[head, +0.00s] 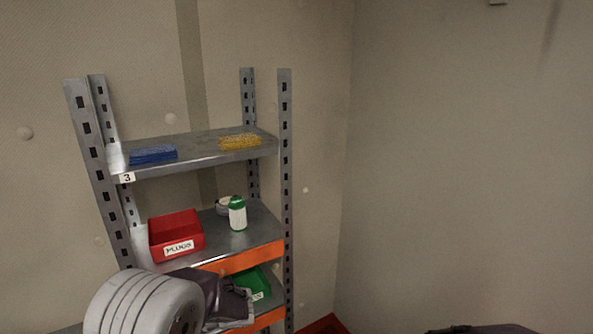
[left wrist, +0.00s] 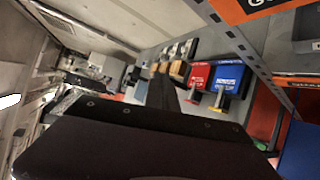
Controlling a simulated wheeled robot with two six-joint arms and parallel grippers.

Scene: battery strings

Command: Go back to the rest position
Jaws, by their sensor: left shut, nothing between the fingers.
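My left arm comes in at the bottom left of the head view, in front of the lower part of a metal shelf rack (head: 286,180). My left gripper (head: 238,308) is dark, shut and empty, in front of the lower shelf with the green bin. The left wrist view shows its dark fingers (left wrist: 163,92) together, with nothing held. My right gripper is not in view.
The rack carries a blue item (head: 153,154) and a yellow item (head: 240,142) on top. Below are a red PLUGS bin (head: 176,233), a green-and-white bottle (head: 237,214) and a green bin (head: 252,285). The wall to the right is bare.

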